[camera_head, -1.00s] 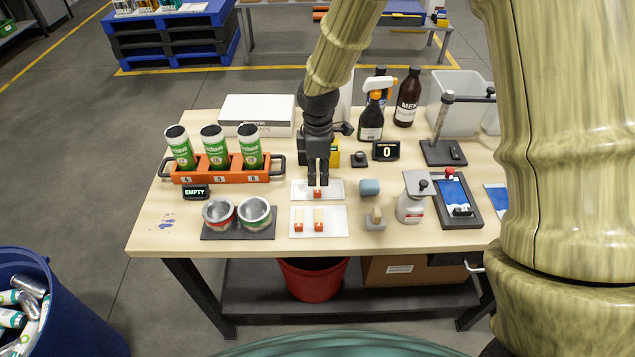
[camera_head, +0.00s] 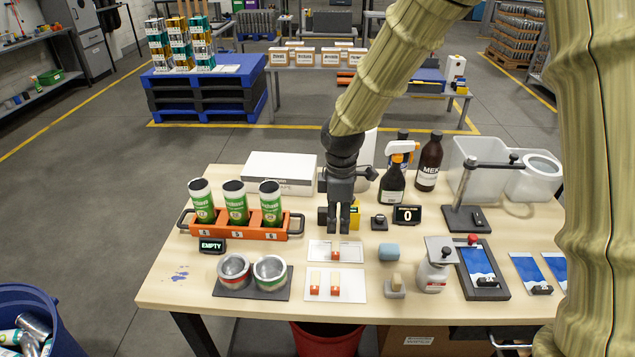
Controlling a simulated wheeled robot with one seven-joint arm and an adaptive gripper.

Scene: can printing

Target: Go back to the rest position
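My gripper (camera_head: 339,231) is a dark two-finger gripper pointing down over the middle of the table. Its fingertips are close together, and I cannot tell whether they are shut. Nothing shows between them. Below them, apart from the tips, a small red-and-cream piece (camera_head: 335,255) lies on a white plate (camera_head: 352,251). My arm comes down from the upper right, and the gripper's palm partly hides a yellow object (camera_head: 354,217) behind it.
The wooden table (camera_head: 195,262) holds an orange rack (camera_head: 258,234) of cans at left, two open cans on a dark mat (camera_head: 239,293), a white box (camera_head: 278,173), bottles (camera_head: 429,165) behind, and a screen-printing frame (camera_head: 482,270) at right. A blue bin (camera_head: 40,312) stands lower left.

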